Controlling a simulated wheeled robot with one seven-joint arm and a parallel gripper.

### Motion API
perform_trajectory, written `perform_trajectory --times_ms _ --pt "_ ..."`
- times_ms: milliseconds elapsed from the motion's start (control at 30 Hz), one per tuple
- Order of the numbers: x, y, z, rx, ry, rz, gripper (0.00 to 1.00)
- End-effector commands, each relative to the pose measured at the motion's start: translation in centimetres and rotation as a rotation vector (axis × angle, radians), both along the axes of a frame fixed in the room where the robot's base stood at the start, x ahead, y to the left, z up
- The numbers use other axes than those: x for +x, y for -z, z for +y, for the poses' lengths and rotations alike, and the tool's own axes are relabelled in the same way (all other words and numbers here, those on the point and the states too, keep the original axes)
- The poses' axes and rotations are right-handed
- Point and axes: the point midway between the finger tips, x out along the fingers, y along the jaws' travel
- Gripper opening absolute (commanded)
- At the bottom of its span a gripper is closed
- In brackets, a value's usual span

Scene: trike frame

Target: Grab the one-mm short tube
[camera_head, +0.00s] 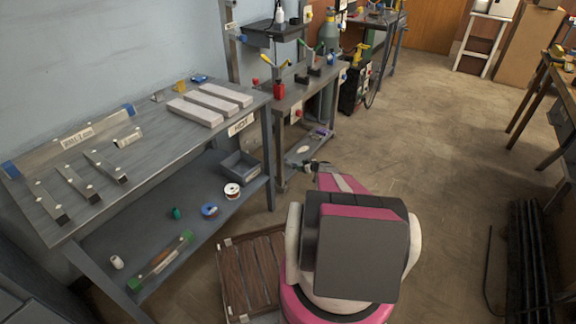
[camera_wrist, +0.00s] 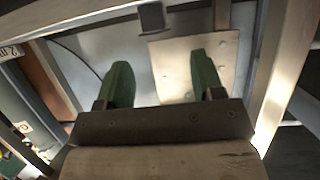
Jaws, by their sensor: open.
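Several short grey metal tubes lie on the left workbench in the head view: one (camera_head: 51,201) at the near left, one (camera_head: 77,183) beside it, one (camera_head: 105,166) further right and a small pale one (camera_head: 127,138) behind. I cannot tell which is the one-mm tube, as any markings are too small to read. My gripper (camera_head: 314,167) is out past the right end of this bench, near the second bench, well away from the tubes. In the wrist view my gripper (camera_wrist: 159,62) has its two green fingers apart with nothing between them. No tube shows there.
The grey workbench (camera_head: 150,180) also carries a long labelled piece (camera_head: 82,137) and pale bars (camera_head: 212,103). Its lower shelf holds a grey bin (camera_head: 240,166) and spools. A slatted wooden crate (camera_head: 250,275) stands on the floor.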

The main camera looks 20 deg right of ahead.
Motion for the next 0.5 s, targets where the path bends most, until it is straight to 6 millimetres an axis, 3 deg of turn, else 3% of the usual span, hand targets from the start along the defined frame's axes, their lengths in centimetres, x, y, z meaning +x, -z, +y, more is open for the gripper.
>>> perform_trajectory --times_ms 300,500 --pt "3.5 1.6 2.3 0.001 -0.002 0.000 0.62" --pt "4.4 2.0 2.8 0.001 -0.002 0.000 0.62"
